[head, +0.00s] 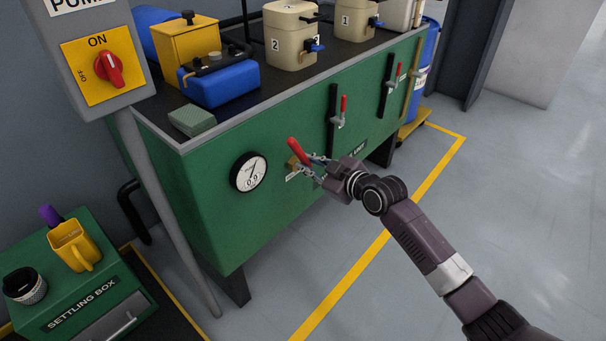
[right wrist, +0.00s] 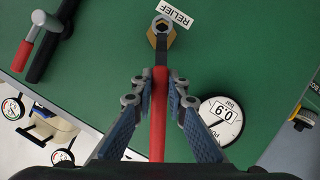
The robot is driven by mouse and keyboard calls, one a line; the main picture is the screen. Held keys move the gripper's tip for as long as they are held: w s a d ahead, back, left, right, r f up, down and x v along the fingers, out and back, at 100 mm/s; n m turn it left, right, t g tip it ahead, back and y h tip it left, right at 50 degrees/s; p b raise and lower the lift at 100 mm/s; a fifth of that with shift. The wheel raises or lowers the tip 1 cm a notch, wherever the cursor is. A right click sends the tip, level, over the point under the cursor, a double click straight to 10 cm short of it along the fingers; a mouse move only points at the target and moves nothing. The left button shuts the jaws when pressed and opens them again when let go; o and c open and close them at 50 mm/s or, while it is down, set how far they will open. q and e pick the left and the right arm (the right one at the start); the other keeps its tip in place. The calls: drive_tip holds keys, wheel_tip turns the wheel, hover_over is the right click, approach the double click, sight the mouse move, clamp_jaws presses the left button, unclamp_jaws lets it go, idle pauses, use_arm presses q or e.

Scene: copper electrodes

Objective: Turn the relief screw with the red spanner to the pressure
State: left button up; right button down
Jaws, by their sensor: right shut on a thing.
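The red spanner (head: 299,151) is in my right gripper (head: 316,170), in front of the green unit's front panel. In the right wrist view my right gripper (right wrist: 160,97) is shut on the red handle (right wrist: 158,125). The spanner's grey ring end overlaps the brass relief screw (right wrist: 153,38), beside the RELIEF label (right wrist: 175,15); I cannot tell how deeply it is seated. My left gripper is not in view.
Red-handled levers (head: 342,112) are on the green panel (head: 222,215) to the right. The pump switch box (head: 103,70) stands at left, with its red knob by ON. The settling box (head: 85,292) is at lower left. The floor at right is clear.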

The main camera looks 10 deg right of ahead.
drive_tip(key=shift+w+a, duration=0.55)
drive_tip(key=shift+w, duration=0.15)
idle(0.5)
drive_tip(key=s+a+f+n+t+h+b, duration=0.1)
drive_tip(key=s+a+f+n+t+b, duration=0.1)
drive_tip(key=f+n+b, duration=0.5)
drive_tip(key=a+n+t+b, duration=0.1)
drive_tip(key=n+t+b, duration=0.1)
drive_tip(key=shift+s+n+t, duration=0.3)
drive_tip(key=shift+n+t, duration=0.1)
idle(0.8)
drive_tip(key=shift+a, duration=0.1)
